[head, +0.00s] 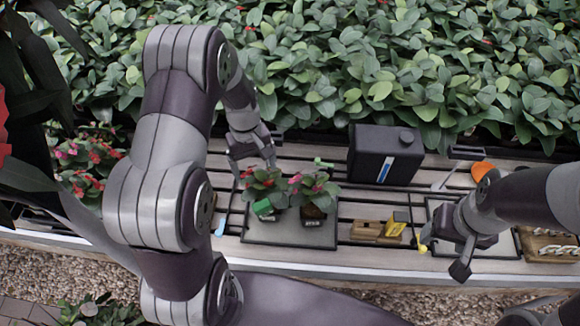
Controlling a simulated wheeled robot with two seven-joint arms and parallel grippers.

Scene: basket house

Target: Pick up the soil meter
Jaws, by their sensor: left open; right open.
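I cannot say for sure which item is the soil meter. A small green block-like item (263,207) sits by the left of two potted flowering plants on a grey tray (285,236). A small light-green item (323,162) lies behind the plants. A yellow item (396,224) rests by a wooden block. My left gripper (254,172) is open above and behind the left plant, with nothing seen between its fingers. My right gripper (447,258) is open over the right-hand tray, near a small yellow piece (424,246); its arm hides part of that tray.
A black canister (375,148) stands at the back of the slatted bench. An orange-bladed tool (482,170) lies right of it. A wooden piece (552,247) is at the far right. Dense leafy plants (400,60) border the back. My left arm covers the left side.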

